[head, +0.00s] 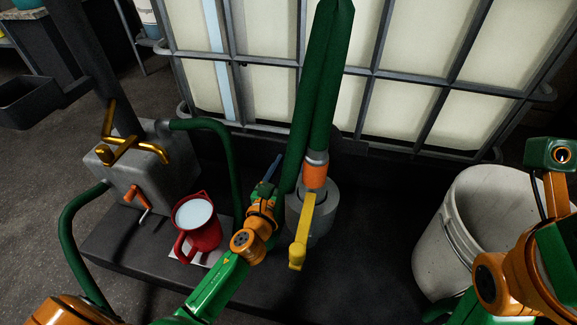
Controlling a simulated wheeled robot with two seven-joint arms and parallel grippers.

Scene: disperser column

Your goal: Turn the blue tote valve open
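A small dark blue lever (272,167), which looks like the tote valve handle, stands up in front of the caged tote (270,88). My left gripper (265,190) is right at the lower end of this lever. The fingers overlap it in the picture, and I cannot tell whether they touch or grip it. The valve body is hidden behind the gripper and the green hoses. My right arm's end (563,155) is at the right edge, far from the lever, and its fingers cannot be made out.
A yellow lever (300,235) hangs on a grey cylinder (325,215) just right of my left gripper. A red jug (205,235) with pale liquid stands on a small plate to the left. A grey box (135,165) has gold and orange handles. A white bucket (450,235) stands right.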

